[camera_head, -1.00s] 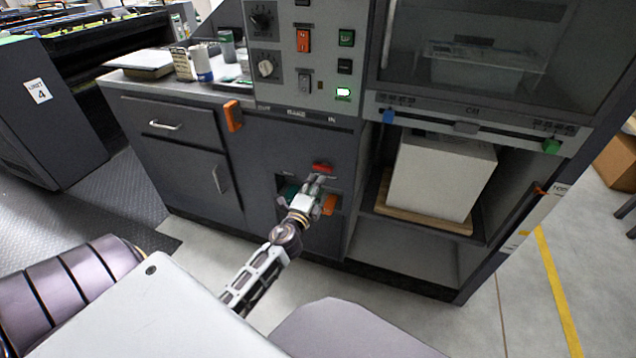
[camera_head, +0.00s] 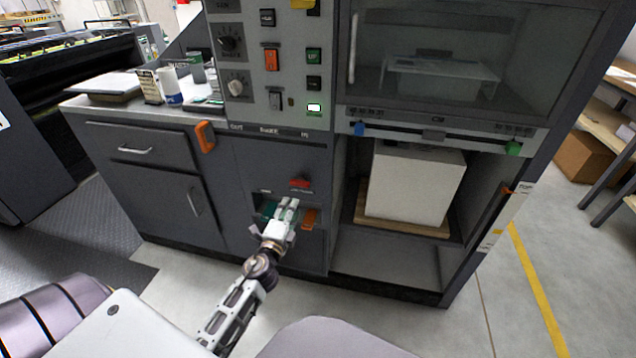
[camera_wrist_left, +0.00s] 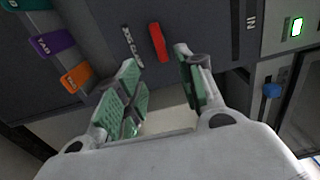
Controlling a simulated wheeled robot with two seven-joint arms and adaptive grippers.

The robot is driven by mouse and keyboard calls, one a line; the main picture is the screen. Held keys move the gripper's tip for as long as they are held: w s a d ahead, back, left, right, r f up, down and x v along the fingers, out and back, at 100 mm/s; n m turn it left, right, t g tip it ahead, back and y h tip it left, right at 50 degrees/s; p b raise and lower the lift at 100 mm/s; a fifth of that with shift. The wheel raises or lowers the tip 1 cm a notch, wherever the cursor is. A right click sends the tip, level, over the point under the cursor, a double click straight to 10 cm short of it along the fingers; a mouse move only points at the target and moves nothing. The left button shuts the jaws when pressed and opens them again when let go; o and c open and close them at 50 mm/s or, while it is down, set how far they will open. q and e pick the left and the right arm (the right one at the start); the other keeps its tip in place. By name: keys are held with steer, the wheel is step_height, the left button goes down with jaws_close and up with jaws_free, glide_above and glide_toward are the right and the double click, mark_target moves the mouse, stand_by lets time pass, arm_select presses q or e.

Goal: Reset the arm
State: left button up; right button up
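My left gripper (camera_head: 286,212) is in front of the lower panel of the dark cabinet, just below a red handle (camera_head: 300,183). In the left wrist view my left gripper (camera_wrist_left: 160,95) has its two green-padded fingers spread apart, with nothing seen between them. The red handle (camera_wrist_left: 158,42) shows there beyond the fingertips and apart from them. My left arm reaches up from the bottom of the head view. My right gripper is not in view.
Orange (camera_wrist_left: 76,78), purple (camera_wrist_left: 58,46) and teal (camera_wrist_left: 43,18) tabs sit beside the panel. A control panel (camera_head: 272,65) is above. A white block (camera_head: 412,185) stands on a wooden board in the open bay at right. An orange handle (camera_head: 205,137) sticks out at left.

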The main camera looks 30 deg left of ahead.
arm_select(q)
steer(key=s+a+f+n+g+y, duration=0.45)
steer(key=s+f+n+g, duration=0.35)
steer(key=n, duration=0.4)
steer(key=s+d+f+g+h, duration=0.2)
steer(key=s+d, duration=0.3)
steer(key=d, duration=0.3)
steer(key=s+d+f+g+h, duration=0.2)
steer(key=s+d+f+h, duration=0.2)
steer(key=d, duration=0.4)
steer(key=s+d+f+g+h+p, duration=0.1)
steer(key=s+d+f+g+h, duration=0.2)
steer(key=s+d, duration=0.3)
steer(key=shift+d+f+n+h, duration=0.45)
steer(key=shift+d+f, duration=0.15)
steer(key=shift+d, duration=0.35)
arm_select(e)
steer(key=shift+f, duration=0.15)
